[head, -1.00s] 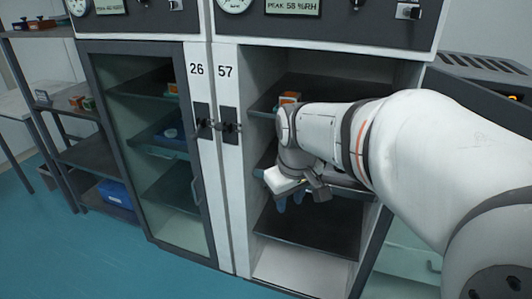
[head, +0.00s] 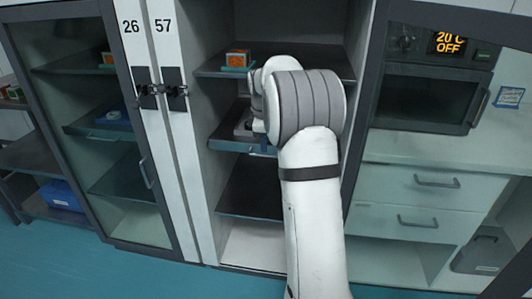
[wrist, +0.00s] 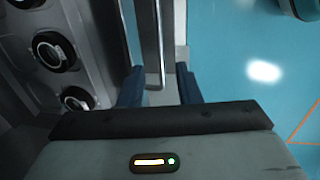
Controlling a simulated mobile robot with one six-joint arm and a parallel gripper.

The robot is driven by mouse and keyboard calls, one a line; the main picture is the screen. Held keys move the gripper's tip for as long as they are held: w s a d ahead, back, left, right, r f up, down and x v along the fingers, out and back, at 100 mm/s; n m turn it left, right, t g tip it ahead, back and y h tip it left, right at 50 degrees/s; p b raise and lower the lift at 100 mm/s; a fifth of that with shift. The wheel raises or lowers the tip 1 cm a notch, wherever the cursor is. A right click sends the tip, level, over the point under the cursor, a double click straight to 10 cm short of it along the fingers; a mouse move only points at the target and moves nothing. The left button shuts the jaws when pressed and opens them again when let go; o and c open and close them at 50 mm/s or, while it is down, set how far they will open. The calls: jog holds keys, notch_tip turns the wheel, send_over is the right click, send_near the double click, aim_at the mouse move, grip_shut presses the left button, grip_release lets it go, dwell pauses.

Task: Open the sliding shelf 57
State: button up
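Cabinet 57 (head: 181,120) stands open in the head view, with several dark shelves inside. Its middle shelf (head: 228,146) has a blue-grey front edge and carries a dark item partly hidden by my arm; I cannot tell how far it is slid out. My arm reaches in front of the cabinet and hides my gripper in the head view. In the wrist view my gripper (wrist: 160,88) has its two blue fingers apart. A narrow pale vertical bar (wrist: 155,50) shows between or beyond them; contact is unclear.
An orange box (head: 237,58) sits on the upper shelf. Closed glass-fronted cabinet 26 (head: 147,170) is at left. An oven (head: 425,95) and drawers (head: 420,185) are at right. Round dark fittings (wrist: 55,52) line the wrist view's left. Blue floor (head: 60,265) is clear in front.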

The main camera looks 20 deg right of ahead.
jog(key=f, duration=0.4)
jog(key=shift+w+d+b, duration=0.2)
jog(key=shift+w+b, duration=0.1)
jog(key=shift+c, duration=0.4)
grip_shut()
